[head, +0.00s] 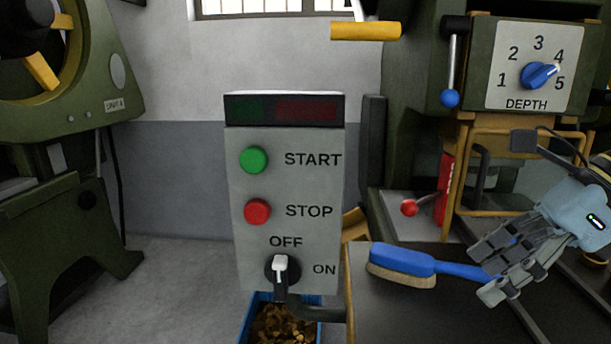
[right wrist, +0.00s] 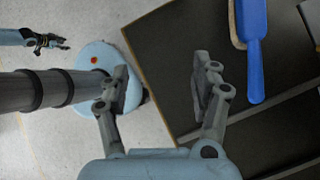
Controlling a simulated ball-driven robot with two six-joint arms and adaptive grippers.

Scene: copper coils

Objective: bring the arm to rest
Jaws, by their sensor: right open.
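My right gripper (head: 487,270) is at the right of the head view, above the dark table top. Its fingers are spread and nothing is between them in the right wrist view (right wrist: 160,82). In the head view it overlaps the handle end of a blue brush (head: 402,259). In the right wrist view the brush (right wrist: 254,45) lies to the right of the fingers, apart from them. My left gripper (right wrist: 48,41) shows small at the upper left of the right wrist view; its jaw state is unclear. It is outside the head view.
A grey control box (head: 303,187) with green and red buttons and a switch stands mid-view. A blue bin (head: 258,318) of copper-coloured scraps is below it. A dark table (head: 400,318) lies right, below a machine with a depth dial (head: 539,75). Green machinery (head: 75,235) stands left; floor between is clear.

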